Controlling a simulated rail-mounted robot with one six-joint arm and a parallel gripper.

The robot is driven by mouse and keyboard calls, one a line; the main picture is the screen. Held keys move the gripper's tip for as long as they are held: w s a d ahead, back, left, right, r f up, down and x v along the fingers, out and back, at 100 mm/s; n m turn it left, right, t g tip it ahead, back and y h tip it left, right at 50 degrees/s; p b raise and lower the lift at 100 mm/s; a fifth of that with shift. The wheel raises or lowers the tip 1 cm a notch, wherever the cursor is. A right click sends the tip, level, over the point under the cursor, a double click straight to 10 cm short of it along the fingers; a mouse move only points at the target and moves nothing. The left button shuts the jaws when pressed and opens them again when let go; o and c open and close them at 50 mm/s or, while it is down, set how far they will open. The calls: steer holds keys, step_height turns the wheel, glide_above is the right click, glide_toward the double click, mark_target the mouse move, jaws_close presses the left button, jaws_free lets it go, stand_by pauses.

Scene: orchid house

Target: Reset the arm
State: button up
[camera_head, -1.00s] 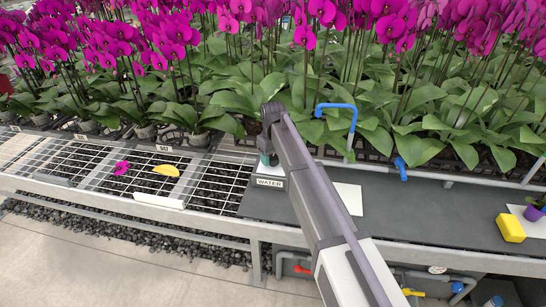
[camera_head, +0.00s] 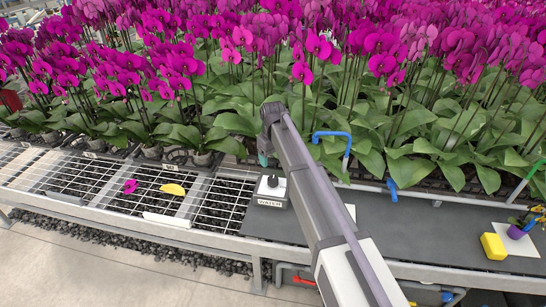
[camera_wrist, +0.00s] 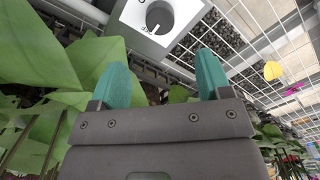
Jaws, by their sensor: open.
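My arm reaches out over the bench in the head view, with my gripper (camera_head: 263,158) mostly hidden at its far end; only a bit of teal fingertip shows. In the wrist view my gripper (camera_wrist: 160,80) has its two teal fingers spread apart, with nothing between them. A grey-white box labelled WATER (camera_head: 272,203) with a dark round knob (camera_head: 271,182) stands on the bench just below my gripper in the head view. In the wrist view the box (camera_wrist: 125,15) and its knob (camera_wrist: 160,17) lie beyond the fingertips, apart from them.
Orchids with broad leaves (camera_head: 440,120) crowd behind the gripper. A blue-topped pipe (camera_head: 333,135) rises right of the arm. A yellow sponge (camera_head: 493,246) and purple pot (camera_head: 516,231) stand right. A magenta petal (camera_head: 130,186) and yellow piece (camera_head: 173,189) lie on the wire mesh.

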steer(key=shift+r, duration=0.1)
stand_by(0.3)
steer(key=s+d+m, duration=0.3)
steer(key=s+d, duration=0.8)
steer(key=s, duration=0.4)
steer(key=s+d+m, duration=0.4)
steer(key=s+d, duration=0.6)
steer(key=s, duration=0.5)
steer(key=shift+d+m, duration=0.3)
steer(key=shift+d, duration=0.05)
